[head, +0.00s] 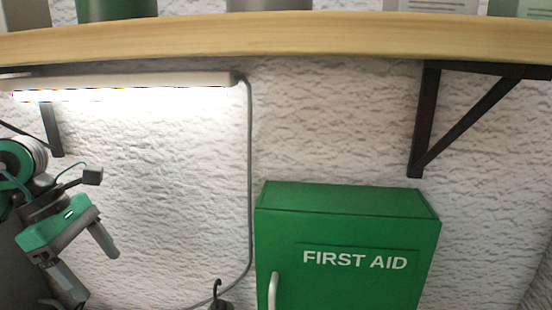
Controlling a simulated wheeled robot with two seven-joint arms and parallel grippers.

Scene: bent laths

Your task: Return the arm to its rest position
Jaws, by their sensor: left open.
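My left gripper (90,272) is at the lower left of the head view. Its green and grey body is tilted, and its two grey fingers point down to the right. The fingers are apart with nothing between them. Part of my left arm shows above and behind it at the left edge. My right gripper is not in view. No lath can be made out here.
A green first aid box (345,245) hangs on the rough white wall at the lower middle. A wooden shelf (300,38) on black brackets (425,120) spans the top. A lit lamp (130,88) sits under it, its cable (250,180) running down. A dark hook (217,290) shows at the bottom.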

